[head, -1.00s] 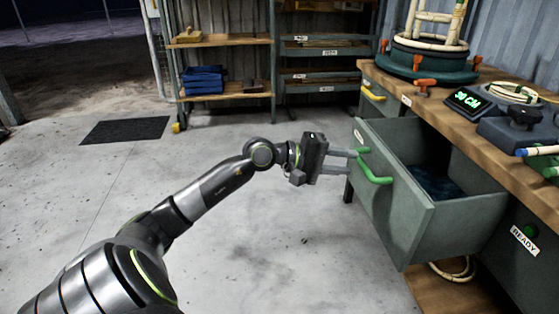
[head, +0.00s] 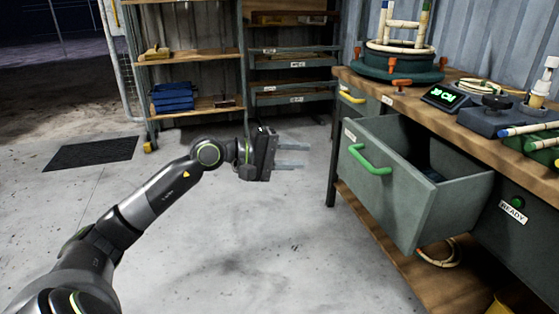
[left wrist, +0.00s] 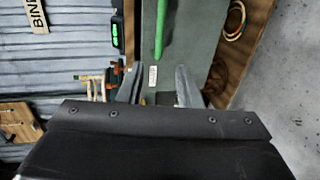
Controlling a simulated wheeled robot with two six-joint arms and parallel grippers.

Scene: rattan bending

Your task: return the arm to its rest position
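My left gripper (head: 292,155) is in the middle of the head view, its two fingers apart with nothing between them. It is to the left of the open drawer (head: 400,205), clear of the drawer's green handle (head: 370,160). In the left wrist view the fingers (left wrist: 158,85) are spread, with the drawer front and the green handle (left wrist: 160,30) beyond them. My left arm reaches in from the lower left. My right gripper shows in neither view.
The workbench (head: 455,125) along the right holds a round jig (head: 398,65), a green-lit display (head: 444,97) and light rods (head: 530,128). Shelves (head: 190,55) stand at the back, and a dark mat (head: 92,153) lies at the left. The floor around the arm is clear.

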